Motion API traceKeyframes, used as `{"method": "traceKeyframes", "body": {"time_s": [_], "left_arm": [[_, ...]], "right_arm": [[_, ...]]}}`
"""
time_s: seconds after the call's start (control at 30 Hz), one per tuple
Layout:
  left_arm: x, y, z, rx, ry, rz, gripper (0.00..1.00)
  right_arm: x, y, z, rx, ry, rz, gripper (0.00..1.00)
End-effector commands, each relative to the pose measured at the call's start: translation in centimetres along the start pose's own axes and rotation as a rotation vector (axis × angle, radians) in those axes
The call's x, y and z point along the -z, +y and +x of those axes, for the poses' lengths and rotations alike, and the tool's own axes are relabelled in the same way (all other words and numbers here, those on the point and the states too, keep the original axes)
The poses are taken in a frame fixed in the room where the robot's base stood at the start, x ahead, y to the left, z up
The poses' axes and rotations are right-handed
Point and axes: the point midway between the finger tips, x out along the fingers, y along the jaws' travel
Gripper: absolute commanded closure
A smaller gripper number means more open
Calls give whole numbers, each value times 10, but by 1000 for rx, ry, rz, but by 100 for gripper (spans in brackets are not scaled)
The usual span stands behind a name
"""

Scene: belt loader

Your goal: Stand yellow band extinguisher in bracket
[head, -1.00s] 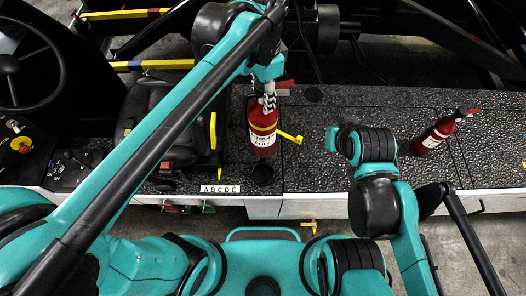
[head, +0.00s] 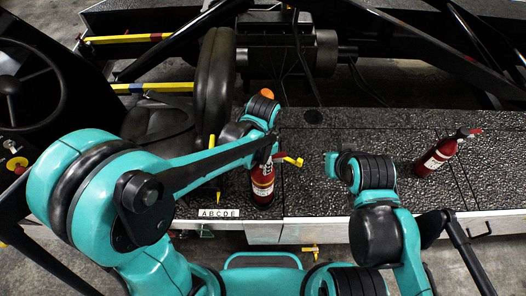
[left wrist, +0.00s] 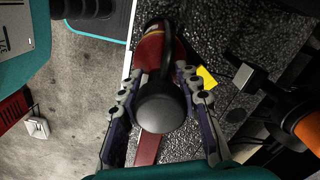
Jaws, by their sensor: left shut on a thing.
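The red extinguisher with the yellow band (head: 263,186) is upright at the front edge of the deck, above the ABCDE label's right end. My left gripper (head: 268,160) is over its top and is shut on it. In the left wrist view the gripper (left wrist: 158,78) has one finger on each side of the extinguisher (left wrist: 153,50), with a round dark cap (left wrist: 160,106) nearest the camera. The dark bracket cup at its foot is hidden by the extinguisher, so I cannot tell whether it is fully seated.
A yellow lever (head: 293,160) sticks out just right of the held extinguisher. A white ABCDE label (head: 218,213) is on the front edge. The textured deck (head: 330,130) between is mostly bare.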

Motion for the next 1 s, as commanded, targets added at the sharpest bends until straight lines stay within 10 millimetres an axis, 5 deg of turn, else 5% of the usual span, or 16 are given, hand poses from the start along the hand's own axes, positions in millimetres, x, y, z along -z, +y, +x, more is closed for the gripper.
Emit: {"method": "traceKeyframes", "body": {"time_s": [0.5, 0.97, 1.0], "left_arm": [[0, 0, 53, 0, 0, 0, 100], [0, 0, 60, 0, 0, 0, 100], [0, 0, 60, 0, 0, 0, 62]], "right_arm": [[-4, 0, 6, 0, 0, 0, 100], [-6, 0, 9, 0, 0, 0, 100], [-6, 0, 9, 0, 0, 0, 100]]}}
